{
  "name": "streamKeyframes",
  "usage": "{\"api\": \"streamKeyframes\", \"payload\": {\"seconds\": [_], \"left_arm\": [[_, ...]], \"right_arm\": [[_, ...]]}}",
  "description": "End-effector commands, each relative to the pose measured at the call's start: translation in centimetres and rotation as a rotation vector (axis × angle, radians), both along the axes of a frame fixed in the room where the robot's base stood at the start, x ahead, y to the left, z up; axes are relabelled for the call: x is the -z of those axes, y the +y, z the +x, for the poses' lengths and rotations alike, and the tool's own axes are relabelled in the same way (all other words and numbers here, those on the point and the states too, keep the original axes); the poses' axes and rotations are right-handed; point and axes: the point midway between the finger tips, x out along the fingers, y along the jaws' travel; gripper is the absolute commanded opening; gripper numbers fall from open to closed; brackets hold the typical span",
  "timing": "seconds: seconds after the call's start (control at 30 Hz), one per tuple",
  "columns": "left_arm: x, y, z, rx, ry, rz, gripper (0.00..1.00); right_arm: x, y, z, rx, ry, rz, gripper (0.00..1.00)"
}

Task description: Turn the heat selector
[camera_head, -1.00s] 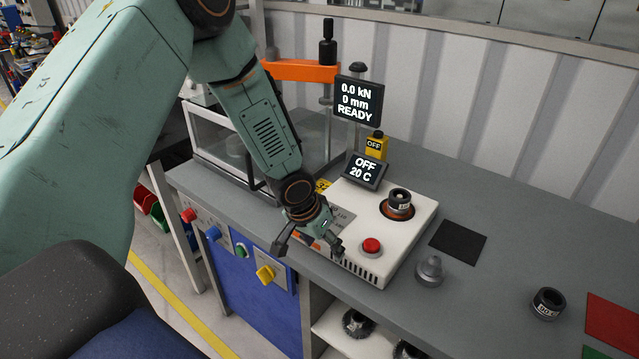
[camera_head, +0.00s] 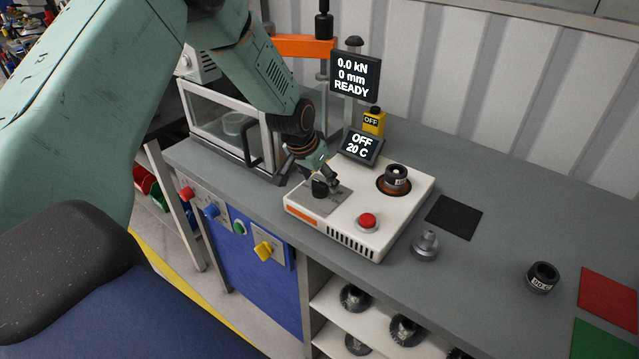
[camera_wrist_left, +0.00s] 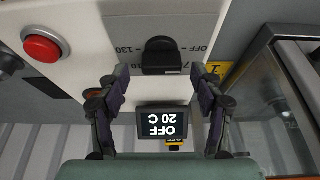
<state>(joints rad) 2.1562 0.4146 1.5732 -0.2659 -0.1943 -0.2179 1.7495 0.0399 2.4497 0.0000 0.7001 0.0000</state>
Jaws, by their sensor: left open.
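The heat selector (camera_wrist_left: 161,56) is a black knob on the grey label plate of the white heater unit (camera_head: 392,232). The label around it reads OFF, 70 and 130 in the left wrist view. In the head view the selector (camera_head: 321,188) is partly covered by my left gripper (camera_head: 326,185). In the left wrist view my left gripper (camera_wrist_left: 160,88) is open, with one finger on each side of the knob's line and the knob just beyond the fingertips. I cannot tell whether they touch it. The small display (camera_head: 362,146) reads OFF, 20 C. My right gripper is not in view.
A red button (camera_head: 368,221) and a ring part (camera_head: 397,178) sit on the heater unit. A glass-sided guard (camera_head: 222,122) stands close left of my left gripper. The press display (camera_head: 355,77) stands behind. A black mat (camera_head: 454,217) and metal parts lie to the right.

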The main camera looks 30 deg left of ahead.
Motion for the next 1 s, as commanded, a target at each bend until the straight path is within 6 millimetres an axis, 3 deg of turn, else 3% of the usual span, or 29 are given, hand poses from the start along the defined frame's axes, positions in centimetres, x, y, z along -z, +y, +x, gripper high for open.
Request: {"api": "streamKeyframes", "payload": {"seconds": [0.4, 1.0], "left_arm": [[0.55, -0.03, 0.27, 0.000, -0.001, 0.000, 0.66], [0.59, -0.02, 0.21, 0.000, 0.001, -0.001, 0.15]], "right_arm": [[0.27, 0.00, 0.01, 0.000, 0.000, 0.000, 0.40], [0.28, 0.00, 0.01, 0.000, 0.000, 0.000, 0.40]]}}
